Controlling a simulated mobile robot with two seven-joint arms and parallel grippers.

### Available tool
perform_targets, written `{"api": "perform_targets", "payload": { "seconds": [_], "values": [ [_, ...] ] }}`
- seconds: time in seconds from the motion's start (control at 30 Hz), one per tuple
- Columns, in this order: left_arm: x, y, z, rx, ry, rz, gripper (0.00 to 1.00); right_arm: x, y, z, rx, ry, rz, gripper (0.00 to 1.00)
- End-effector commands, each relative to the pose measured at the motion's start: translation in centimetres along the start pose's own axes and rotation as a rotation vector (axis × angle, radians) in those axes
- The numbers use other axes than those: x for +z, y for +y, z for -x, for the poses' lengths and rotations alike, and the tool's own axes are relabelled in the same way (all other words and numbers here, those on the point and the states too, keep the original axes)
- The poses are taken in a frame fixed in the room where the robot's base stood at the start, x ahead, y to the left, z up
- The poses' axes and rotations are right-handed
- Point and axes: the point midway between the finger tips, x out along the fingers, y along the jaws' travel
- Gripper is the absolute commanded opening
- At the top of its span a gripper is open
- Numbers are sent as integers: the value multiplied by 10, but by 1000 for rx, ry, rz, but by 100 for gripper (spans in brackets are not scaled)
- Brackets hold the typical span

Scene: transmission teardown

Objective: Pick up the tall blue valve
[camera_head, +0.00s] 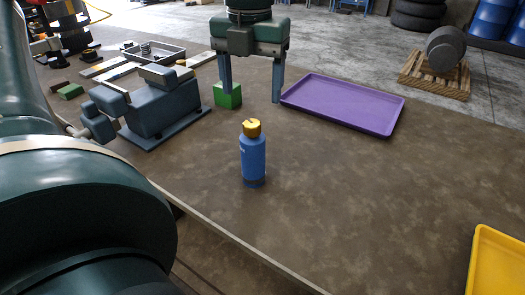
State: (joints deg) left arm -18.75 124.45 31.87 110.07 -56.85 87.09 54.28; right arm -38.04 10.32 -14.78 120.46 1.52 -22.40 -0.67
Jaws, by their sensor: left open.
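The tall blue valve (253,160) stands upright on the brown work table, near the middle of the head view. It is a blue cylinder with a gold faceted cap and a dark band near its base. My left gripper (252,95) is beyond and above the valve in the picture, pointing down. Its two fingers are spread wide, with nothing held between them. The valve is apart from the fingers. My right gripper is not in view.
A purple tray (345,105) lies right of the gripper, and a green block (228,97) is by its left finger. A grey-blue vise (160,108) stands to the left. A yellow tray (499,262) is at the lower right. The table right of the valve is clear.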

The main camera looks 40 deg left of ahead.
Motion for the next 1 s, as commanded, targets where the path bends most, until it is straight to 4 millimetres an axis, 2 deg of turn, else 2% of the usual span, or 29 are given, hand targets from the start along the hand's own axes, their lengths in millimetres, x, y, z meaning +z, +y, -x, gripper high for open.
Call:
{"api": "perform_targets", "payload": {
  "seconds": [0.1, 0.3, 0.57, 0.83, 1.0],
  "values": [
    [-1, 0, -24, -1, 7, -2, 70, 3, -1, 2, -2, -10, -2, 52],
    [-1, 0, -58, -3, 7, -1, 70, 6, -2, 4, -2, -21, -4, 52],
    [-2, -1, -77, -5, 6, -2, 70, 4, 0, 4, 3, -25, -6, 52],
    [-3, -3, -113, -3, 8, 0, 70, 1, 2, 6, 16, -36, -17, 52],
    [-2, -3, -123, -6, 3, 0, 70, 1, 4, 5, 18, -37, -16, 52]
  ]
}}
